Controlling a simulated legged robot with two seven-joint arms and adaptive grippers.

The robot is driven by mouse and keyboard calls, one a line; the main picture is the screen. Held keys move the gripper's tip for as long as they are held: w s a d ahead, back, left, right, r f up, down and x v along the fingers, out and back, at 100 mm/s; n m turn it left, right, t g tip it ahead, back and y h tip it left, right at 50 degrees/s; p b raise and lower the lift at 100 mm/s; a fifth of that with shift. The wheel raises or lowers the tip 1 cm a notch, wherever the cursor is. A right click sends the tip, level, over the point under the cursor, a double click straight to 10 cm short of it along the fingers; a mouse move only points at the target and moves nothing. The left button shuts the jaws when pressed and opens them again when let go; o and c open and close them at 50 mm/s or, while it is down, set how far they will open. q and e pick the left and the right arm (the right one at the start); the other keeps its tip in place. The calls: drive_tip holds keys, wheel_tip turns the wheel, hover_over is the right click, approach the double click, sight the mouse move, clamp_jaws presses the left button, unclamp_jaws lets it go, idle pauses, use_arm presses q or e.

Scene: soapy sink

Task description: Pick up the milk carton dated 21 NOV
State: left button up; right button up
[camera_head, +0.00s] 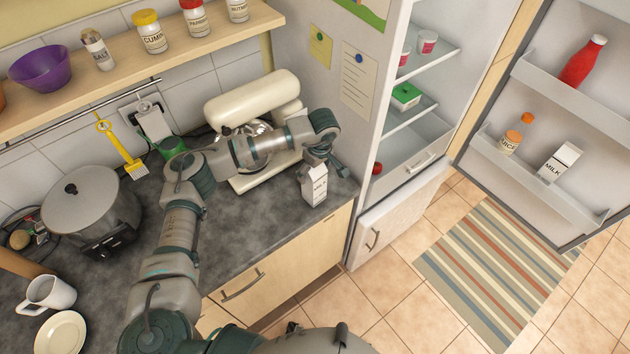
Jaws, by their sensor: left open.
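A white milk carton (314,190) with dark lettering stands upright on the dark counter, near its right front corner. My left gripper (327,164) is open just above and behind the carton's top, at the end of my arm reaching across the counter. I cannot tell whether its fingers touch the carton, and part of the carton's top is covered. A second milk carton (558,163) stands slightly tilted in the lower shelf of the open fridge door. No date is readable on either carton. My right gripper is not in view.
A cream stand mixer (250,103) stands close behind my left forearm. The fridge side wall (345,60) rises right of the counter carton. A pot (90,205), a mug (47,294) and a plate (60,333) are at left. The front counter (245,235) is clear.

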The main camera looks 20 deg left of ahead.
use_arm(q)
drive_tip(key=shift+a, duration=0.35)
drive_tip(key=c, duration=1.5)
clamp_jaws()
drive_tip(key=shift+d+r, duration=0.15)
